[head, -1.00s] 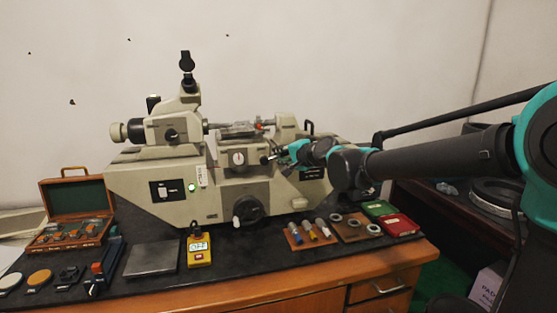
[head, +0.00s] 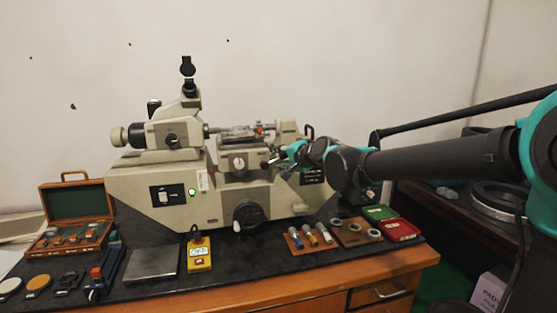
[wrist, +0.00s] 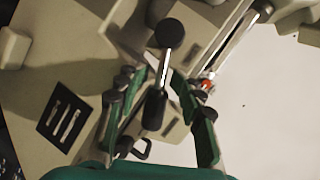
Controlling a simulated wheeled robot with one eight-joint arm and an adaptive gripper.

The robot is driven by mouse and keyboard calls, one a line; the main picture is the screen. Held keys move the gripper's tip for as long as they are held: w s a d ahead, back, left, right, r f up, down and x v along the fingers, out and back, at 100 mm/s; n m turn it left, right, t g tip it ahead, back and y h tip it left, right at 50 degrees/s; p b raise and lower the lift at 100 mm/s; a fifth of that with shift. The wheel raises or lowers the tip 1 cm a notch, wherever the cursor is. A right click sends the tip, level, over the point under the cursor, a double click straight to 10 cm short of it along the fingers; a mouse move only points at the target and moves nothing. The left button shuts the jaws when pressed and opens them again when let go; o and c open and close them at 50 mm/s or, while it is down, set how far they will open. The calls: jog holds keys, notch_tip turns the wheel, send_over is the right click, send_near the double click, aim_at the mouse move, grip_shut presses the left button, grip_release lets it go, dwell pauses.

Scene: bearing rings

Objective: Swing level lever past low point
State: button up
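The lever shows in the wrist view as a thin metal rod with a black ball knob (wrist: 170,33) at one end and a black grip (wrist: 153,112) at the other. My gripper (wrist: 161,80) has its two green fingers apart, one on each side of the rod. I see gaps between the rod and both fingers. In the head view my gripper (head: 281,160) is at the front right of the beige measuring machine (head: 150,185), beside its small dial. The lever is too small and partly hidden there to judge its angle.
Ring trays (head: 352,237), a red box (head: 399,230) and a green box (head: 380,212) lie at the bench's right. A wooden case (head: 75,205) stands at the left. Bare wall is behind.

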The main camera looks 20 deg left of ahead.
dwell(0.3)
jog(key=v, duration=1.2)
jog(key=shift+f, duration=0.1)
jog(key=s+d+f+n+g+h, duration=0.1)
jog(key=d+f+h, duration=0.2)
jog(key=d+f, duration=0.6)
jog(key=s+d+f+n+h, duration=0.1)
jog(key=d+f+n+h, duration=0.1)
jog(key=d+f, duration=0.75)
jog(key=s+d+f+g+h, duration=0.1)
jog(key=s+d+f+h, duration=0.2)
jog(key=s+d+f, duration=0.4)
jog(key=s+d+f+n+g+h, duration=0.1)
jog(key=s+d+f+g+h, duration=0.1)
jog(key=s+d+f, duration=0.6)
jog(key=d+f+h, duration=0.1)
jog(key=d+f, duration=0.1)
jog(key=d, duration=0.3)
jog(key=shift+d+g, duration=0.2)
jog(key=shift+g, duration=0.1)
